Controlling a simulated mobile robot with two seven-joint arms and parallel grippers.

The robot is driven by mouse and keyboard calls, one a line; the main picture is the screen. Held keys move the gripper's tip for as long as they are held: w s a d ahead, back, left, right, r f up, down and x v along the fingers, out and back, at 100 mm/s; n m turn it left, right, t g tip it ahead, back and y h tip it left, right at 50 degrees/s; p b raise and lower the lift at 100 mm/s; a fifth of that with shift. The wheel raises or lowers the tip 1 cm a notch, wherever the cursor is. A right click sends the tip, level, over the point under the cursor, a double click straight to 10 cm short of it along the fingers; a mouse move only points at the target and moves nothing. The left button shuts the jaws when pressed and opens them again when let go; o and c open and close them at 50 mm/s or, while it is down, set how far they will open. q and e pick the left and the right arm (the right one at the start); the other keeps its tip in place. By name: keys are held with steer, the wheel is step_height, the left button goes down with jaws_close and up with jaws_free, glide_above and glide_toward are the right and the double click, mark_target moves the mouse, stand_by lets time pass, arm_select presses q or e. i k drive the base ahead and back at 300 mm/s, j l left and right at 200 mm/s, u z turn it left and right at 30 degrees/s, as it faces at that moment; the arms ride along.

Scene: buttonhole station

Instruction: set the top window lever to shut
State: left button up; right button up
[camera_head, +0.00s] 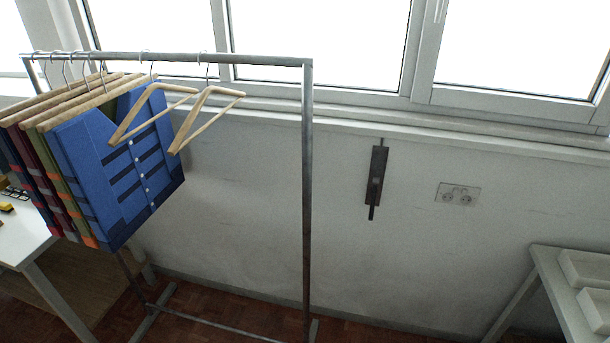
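A dark window lever sits on the white wall under the window sill, right of the clothes rack. Its upright back plate (377,165) has a thin rod running up from it toward the sill. Its handle (371,208) hangs down past the plate's lower end. The top window itself is above the picture; only lower window panes (318,40) and their frames show. Neither of my grippers is in view.
A socket plate (458,195) is right of the lever. Tables stand at left (22,240) and right (560,290).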

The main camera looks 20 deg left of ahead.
mark_target(376, 180)
steer(key=u, duration=0.3)
steer(key=i+l+u, duration=0.1)
steer(key=i+u, duration=0.35)
steer(key=i+l+u, duration=0.25)
steer(key=u, duration=0.2)
steer(key=i, duration=0.15)
